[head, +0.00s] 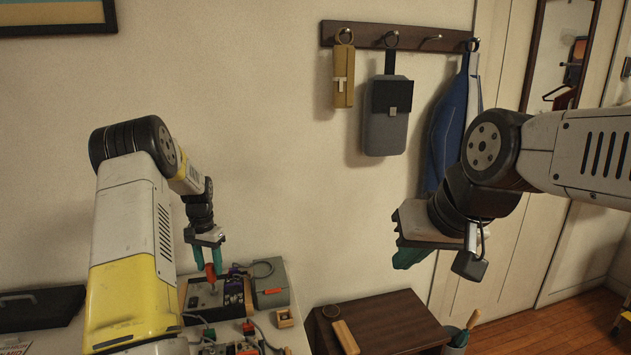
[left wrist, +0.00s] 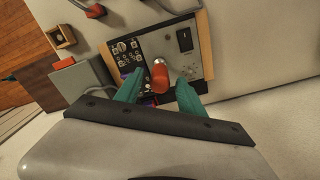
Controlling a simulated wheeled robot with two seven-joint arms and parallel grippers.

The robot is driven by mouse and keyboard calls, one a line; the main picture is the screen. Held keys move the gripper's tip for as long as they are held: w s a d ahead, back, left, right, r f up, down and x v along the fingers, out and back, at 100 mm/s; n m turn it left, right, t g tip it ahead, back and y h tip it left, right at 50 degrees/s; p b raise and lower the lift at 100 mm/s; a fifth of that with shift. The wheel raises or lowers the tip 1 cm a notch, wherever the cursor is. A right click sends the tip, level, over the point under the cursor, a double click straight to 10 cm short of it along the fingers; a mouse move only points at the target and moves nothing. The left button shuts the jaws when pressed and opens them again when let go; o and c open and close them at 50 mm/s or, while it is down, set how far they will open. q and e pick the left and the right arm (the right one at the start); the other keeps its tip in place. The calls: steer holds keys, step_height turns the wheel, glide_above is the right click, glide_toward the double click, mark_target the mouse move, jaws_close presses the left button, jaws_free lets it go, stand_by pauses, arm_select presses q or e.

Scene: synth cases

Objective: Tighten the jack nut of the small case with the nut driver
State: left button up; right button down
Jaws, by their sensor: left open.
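The small case (left wrist: 195,60) has wooden sides, a grey panel and a dark module with several knobs and jacks. It lies on the light table below my left gripper, and it shows in the head view (head: 200,300). A red handle, apparently the nut driver (left wrist: 160,78), stands on the panel near the module. My left gripper (head: 208,268) is open, its teal fingers on either side of the red handle, with gaps in the left wrist view. The driver's lower end and the jack nut are hidden. My right gripper (head: 410,250) hangs in the air, far right of the case; its jaw gap is unclear.
A grey box (head: 271,296) with an orange-red part stands right of the case. Small modules and cables (head: 240,343) lie in front. A black case (head: 40,308) is at left. A brown side table (head: 390,318) stands at right, below wall hooks with bags.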

arm_select(q)
jaws_close()
steer(key=shift+m, duration=4.4)
